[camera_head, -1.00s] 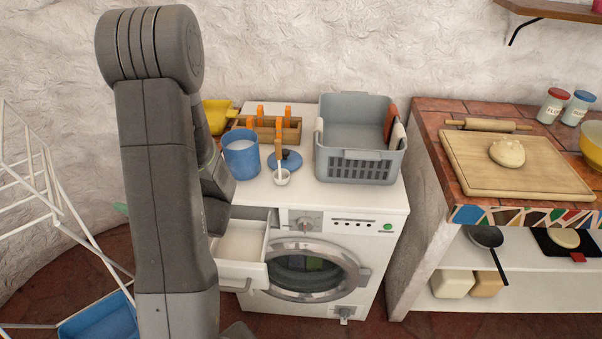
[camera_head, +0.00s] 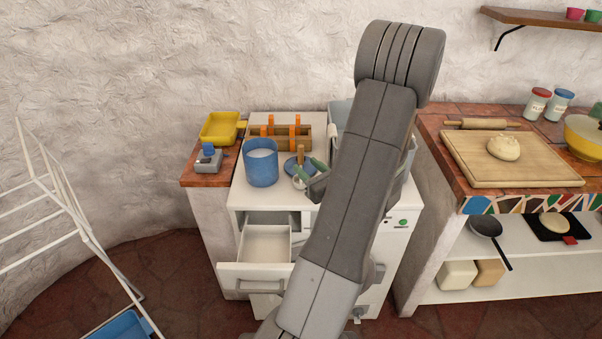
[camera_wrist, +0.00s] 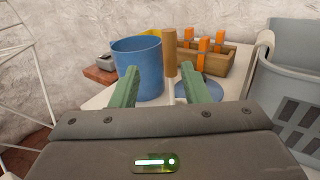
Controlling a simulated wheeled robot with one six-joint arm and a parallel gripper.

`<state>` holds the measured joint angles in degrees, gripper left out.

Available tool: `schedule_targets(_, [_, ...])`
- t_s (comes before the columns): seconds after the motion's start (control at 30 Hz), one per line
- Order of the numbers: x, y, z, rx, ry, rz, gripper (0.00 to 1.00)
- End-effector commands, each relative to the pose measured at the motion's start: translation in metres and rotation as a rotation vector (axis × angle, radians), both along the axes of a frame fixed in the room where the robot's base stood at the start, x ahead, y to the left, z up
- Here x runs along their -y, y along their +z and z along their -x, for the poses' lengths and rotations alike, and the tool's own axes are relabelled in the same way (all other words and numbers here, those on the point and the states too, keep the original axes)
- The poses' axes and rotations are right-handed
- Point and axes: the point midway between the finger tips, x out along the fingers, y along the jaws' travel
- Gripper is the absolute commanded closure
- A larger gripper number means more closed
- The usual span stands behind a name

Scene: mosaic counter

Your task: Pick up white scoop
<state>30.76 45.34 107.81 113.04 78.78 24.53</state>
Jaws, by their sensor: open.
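The white scoop (camera_head: 300,154) stands handle-up on top of the white washing machine, its tan wooden handle raised and its white lower part partly hidden. In the wrist view the scoop's handle (camera_wrist: 170,52) rises between my two green fingertips, nearer the right one. My gripper (camera_head: 303,166) is open and empty in front of the scoop; it also shows in the wrist view (camera_wrist: 160,78). The fingers are apart from the handle; how deep it lies between them I cannot tell.
A blue tub (camera_head: 261,165) of white powder stands left of the scoop. A blue disc (camera_wrist: 198,91) and a wooden caddy with orange handles (camera_wrist: 205,60) lie behind. A grey basket (camera_wrist: 290,85) is on the right. An open drawer (camera_head: 262,246) juts out below.

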Motion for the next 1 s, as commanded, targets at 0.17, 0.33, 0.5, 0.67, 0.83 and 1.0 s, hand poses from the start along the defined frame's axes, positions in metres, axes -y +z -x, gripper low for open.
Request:
schedule_targets(0.17, [-0.014,0.001,-0.02,0.0,0.003,0.0,0.58])
schedule_targets(0.33, [-0.019,0.001,-0.028,0.0,0.002,0.0,0.58])
schedule_targets(0.5, [-0.029,0.001,-0.049,-0.001,0.004,-0.001,0.58])
schedule_targets(0.67, [-0.039,-0.001,-0.066,-0.001,0.003,-0.001,0.58])
schedule_targets(0.83, [-0.042,-0.003,-0.072,-0.001,0.0,-0.001,0.58])
schedule_targets(1.0, [-0.042,-0.003,-0.071,0.0,0.0,0.0,0.64])
